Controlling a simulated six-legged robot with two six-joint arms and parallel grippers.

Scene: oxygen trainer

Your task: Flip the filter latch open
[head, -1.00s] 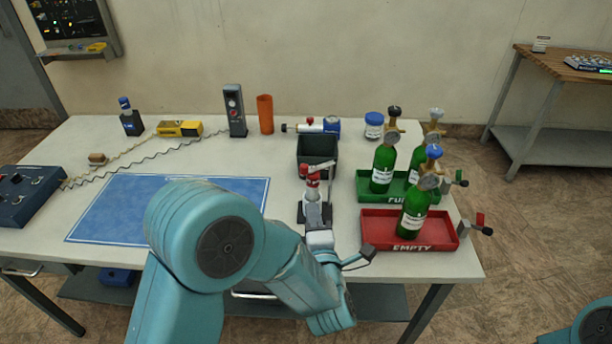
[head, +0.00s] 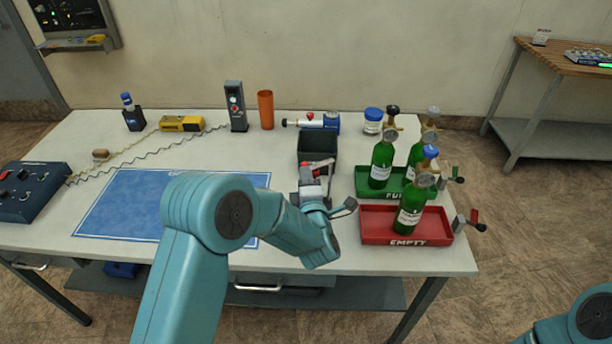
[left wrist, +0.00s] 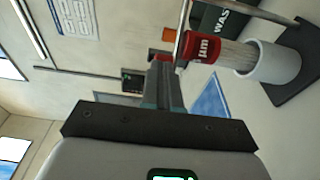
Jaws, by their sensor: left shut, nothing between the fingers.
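The filter stand shows in the left wrist view as a red filter (left wrist: 200,47) marked "µm", a pale cup (left wrist: 272,64) and a dark base (left wrist: 302,68). A thin metal bar (left wrist: 184,20), which looks like the latch, runs beside the red filter. In the head view the red filter top (head: 308,171) shows just beyond my left gripper (head: 314,186), which hides most of the stand. My left gripper (left wrist: 163,63) is shut and empty, its tips close beside the bar and the red filter. I cannot tell whether they touch. My right gripper is out of view.
A dark waste bin (head: 317,147) stands right behind the stand. The green tray (head: 366,187) and red tray (head: 375,232) with green bottles are close on the right. A blue mat (head: 125,205) lies clear on the left.

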